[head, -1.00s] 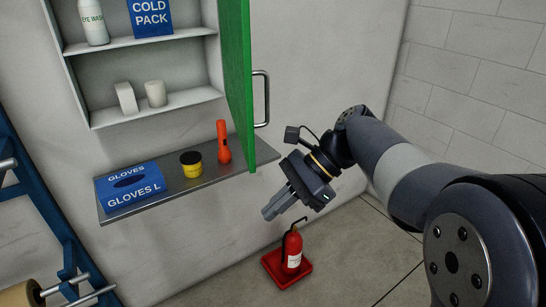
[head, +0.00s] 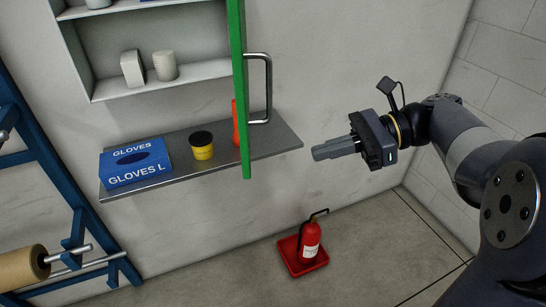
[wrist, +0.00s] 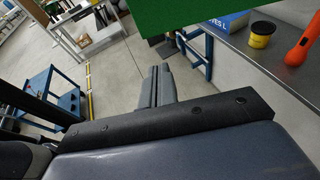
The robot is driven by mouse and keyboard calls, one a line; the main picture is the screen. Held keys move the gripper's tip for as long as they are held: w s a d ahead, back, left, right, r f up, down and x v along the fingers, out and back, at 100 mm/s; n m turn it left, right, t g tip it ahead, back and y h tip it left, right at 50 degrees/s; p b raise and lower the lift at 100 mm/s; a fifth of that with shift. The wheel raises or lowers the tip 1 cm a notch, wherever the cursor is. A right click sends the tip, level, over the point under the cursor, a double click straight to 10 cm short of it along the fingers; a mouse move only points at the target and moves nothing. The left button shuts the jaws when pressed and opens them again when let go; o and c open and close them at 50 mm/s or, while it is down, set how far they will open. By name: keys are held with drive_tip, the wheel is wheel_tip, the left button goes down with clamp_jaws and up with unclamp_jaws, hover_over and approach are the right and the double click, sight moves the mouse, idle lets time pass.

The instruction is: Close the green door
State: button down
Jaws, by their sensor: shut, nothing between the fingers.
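The green door (head: 238,80) of the white wall cabinet (head: 165,85) stands open, seen nearly edge-on in the head view. Its grey bar handle (head: 268,90) is on the right side of the door. My gripper (head: 316,153) is shut and empty, to the right of the door and lower than the handle, pointing left. A gap shows between the fingertips and the door in the picture. In the wrist view my shut fingers (wrist: 158,88) lie below part of the green door (wrist: 205,14), whose rest is out of frame.
A metal shelf (head: 275,140) under the cabinet bears a blue glove box (head: 135,163), a yellow-and-black jar (head: 202,146) and an orange flashlight (head: 236,122), partly hidden by the door. A red fire extinguisher (head: 310,242) stands on the floor. A blue rack (head: 60,210) is at left.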

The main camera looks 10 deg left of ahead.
drive_tip(key=r+x, duration=0.1)
drive_tip(key=x, duration=0.9)
drive_tip(key=shift+a+p, duration=0.35)
drive_tip(key=shift+a, duration=0.1)
drive_tip(key=shift+s+a, duration=0.1)
